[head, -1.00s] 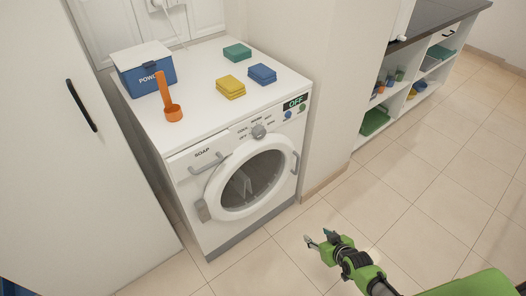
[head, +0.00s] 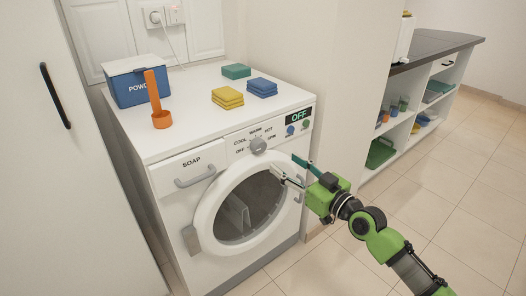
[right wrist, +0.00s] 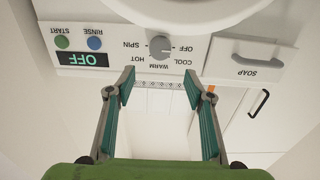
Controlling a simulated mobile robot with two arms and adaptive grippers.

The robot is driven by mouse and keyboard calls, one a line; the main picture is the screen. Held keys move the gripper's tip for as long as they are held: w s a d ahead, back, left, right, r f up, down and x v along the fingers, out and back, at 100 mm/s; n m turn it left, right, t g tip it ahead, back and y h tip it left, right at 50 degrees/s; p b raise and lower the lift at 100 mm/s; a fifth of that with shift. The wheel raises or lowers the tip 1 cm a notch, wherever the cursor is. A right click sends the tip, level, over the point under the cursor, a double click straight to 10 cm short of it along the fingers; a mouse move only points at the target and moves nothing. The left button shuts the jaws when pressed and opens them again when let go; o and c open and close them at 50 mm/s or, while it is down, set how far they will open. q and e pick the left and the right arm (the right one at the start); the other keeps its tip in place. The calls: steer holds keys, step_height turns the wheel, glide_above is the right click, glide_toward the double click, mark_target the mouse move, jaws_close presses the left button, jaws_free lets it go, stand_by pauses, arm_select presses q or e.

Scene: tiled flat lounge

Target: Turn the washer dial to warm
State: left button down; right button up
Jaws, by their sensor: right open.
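The white washer (head: 165,218) stands against the wall in the head view, its round door closed. Its grey dial (head: 258,145) is on the front panel above the door, with OFF, COOL, WARM, HOT and SPIN around it. The dial (right wrist: 160,47) also shows upside down in the right wrist view; I cannot tell its setting for sure. The display (head: 299,116) reads OFF. My right gripper (head: 287,168) is open and empty, in front of the washer. In the right wrist view its fingers (right wrist: 160,79) are spread, with the dial beyond the gap. My left gripper is not in view.
A blue powder box (head: 143,86), an orange scoop (head: 161,118) and yellow (head: 228,97), blue (head: 262,87) and green (head: 236,71) folded cloths lie on the washer top. The soap drawer (head: 190,166) is left of the dial. Open floor (head: 440,190) lies right.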

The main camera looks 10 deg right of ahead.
mark_target(261, 147)
steer(key=b+x, duration=0.1)
steer(key=x, duration=0.9)
steer(key=shift+f, duration=0.15)
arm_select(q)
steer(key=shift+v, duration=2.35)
arm_select(e)
steer(key=shift+x, duration=0.8)
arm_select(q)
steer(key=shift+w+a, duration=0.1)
arm_select(e)
steer(key=shift+c, duration=0.3)
steer(key=c, duration=1)
